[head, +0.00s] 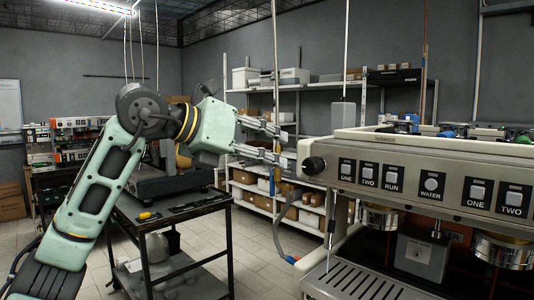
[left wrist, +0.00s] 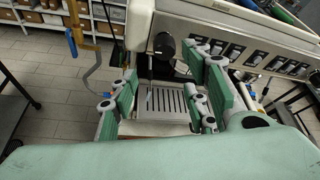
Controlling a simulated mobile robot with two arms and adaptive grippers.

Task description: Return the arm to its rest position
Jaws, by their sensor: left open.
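My left arm comes in from the left in the head view, raised and bent. Its left gripper (head: 270,139) is open and empty, with its fingers pointing right toward the coffee machine (head: 350,145). In the left wrist view, the left gripper (left wrist: 165,100) has its fingers spread wide, with the machine's drip tray (left wrist: 150,100) seen between them. The machine's black knob (left wrist: 164,46) shows beyond the fingers. It also shows in the head view just right of the fingertips; whether they touch anything there I cannot tell. My right gripper is not in view.
A dark metal cart (head: 190,222) with tools on top stands behind and below my left arm. Shelves with boxes (head: 290,78) line the back wall. A grey hose (head: 281,228) hangs left of the machine. Tiled floor is open between cart and machine.

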